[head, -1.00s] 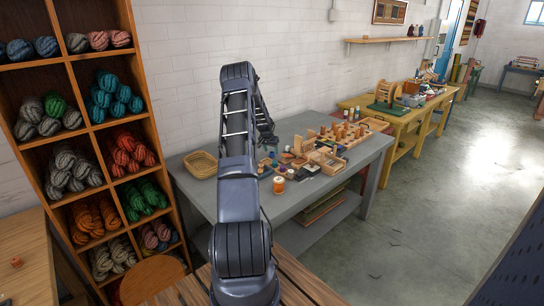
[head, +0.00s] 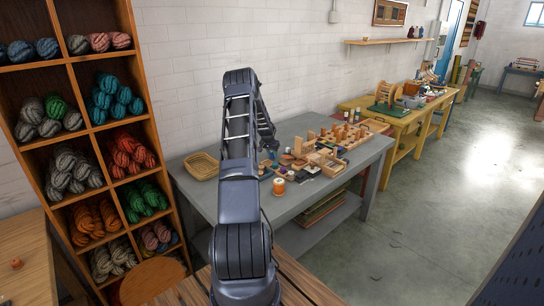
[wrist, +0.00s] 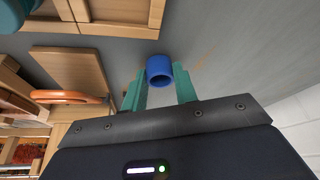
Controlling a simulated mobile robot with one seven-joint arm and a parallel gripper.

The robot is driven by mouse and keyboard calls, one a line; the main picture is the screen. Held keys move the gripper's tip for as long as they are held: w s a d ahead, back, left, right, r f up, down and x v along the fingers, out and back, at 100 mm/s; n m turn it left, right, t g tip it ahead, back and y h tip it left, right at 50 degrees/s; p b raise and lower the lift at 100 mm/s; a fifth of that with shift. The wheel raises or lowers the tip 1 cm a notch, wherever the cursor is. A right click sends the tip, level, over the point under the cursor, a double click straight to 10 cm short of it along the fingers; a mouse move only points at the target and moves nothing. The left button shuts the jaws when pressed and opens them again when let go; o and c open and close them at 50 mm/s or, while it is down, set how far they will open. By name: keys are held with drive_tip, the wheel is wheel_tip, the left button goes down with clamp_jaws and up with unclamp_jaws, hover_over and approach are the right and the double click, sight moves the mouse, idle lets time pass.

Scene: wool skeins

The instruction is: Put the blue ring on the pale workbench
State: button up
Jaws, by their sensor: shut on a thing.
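The blue ring (wrist: 159,71) is a short, hollow blue cylinder in the wrist view. My gripper (wrist: 160,84) is shut on it, with one green finger on each side. The ring shows against a grey surface, and I cannot tell its height above it. In the head view my arm hides most of the gripper and I cannot make out the ring. A pale yellow wooden workbench (head: 406,150) stands against the wall farther back, with many things on it. My arm reaches over the nearer grey table (head: 215,198).
A shelf of wool skeins (head: 160,120) stands at the left. The concrete floor (head: 430,220) at the right is clear.

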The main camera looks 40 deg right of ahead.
sight(272, 158)
wheel_tip(272, 158, up, 20)
idle(0.4)
